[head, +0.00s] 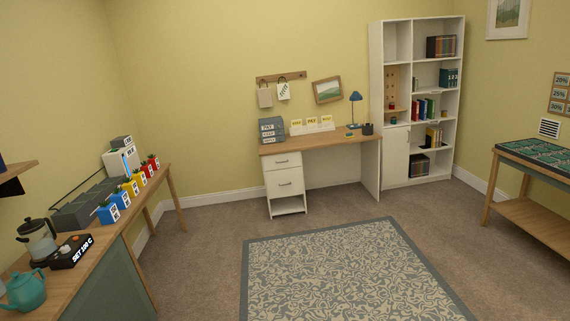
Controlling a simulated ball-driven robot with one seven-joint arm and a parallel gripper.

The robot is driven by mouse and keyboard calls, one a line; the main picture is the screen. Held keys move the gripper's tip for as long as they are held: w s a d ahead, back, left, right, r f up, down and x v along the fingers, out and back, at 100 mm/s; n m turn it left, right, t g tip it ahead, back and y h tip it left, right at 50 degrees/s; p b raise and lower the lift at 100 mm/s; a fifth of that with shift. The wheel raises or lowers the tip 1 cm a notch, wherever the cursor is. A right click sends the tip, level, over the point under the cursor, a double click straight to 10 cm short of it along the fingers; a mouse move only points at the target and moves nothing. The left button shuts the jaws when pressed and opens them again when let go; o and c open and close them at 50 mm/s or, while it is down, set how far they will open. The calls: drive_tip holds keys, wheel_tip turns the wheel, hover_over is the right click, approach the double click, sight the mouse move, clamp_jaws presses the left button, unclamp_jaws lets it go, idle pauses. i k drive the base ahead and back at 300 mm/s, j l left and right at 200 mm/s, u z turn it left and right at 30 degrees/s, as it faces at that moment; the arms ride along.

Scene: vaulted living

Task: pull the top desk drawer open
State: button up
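The desk (338,139) stands against the far wall, with a wooden top and a white body. Its top drawer (282,163) is at the upper left of the pedestal and has a small handle. The drawer front looks flush, so the drawer appears shut. A taller lower drawer (284,184) with a handle sits under it, above an open shelf space. My gripper is not in view.
A patterned rug (345,265) lies on the carpet before the desk, with free floor around it. A sideboard (120,225) bearing a kettle and colored boxes runs along the left. A table (535,165) stands right. A white bookcase (396,150) adjoins the desk.

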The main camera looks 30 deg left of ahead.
sight(291, 159)
drive_tip(key=i+j+u, duration=0.25)
drive_tip(key=i+u, duration=0.2)
drive_tip(key=i, duration=0.25)
drive_tip(key=i+j+u, duration=0.15)
drive_tip(key=i+u, duration=0.25)
drive_tip(key=i, duration=2)
drive_tip(key=i+j, duration=0.1)
drive_tip(key=i, duration=2.4)
drive_tip(key=l+z, duration=0.05)
drive_tip(key=l, duration=0.05)
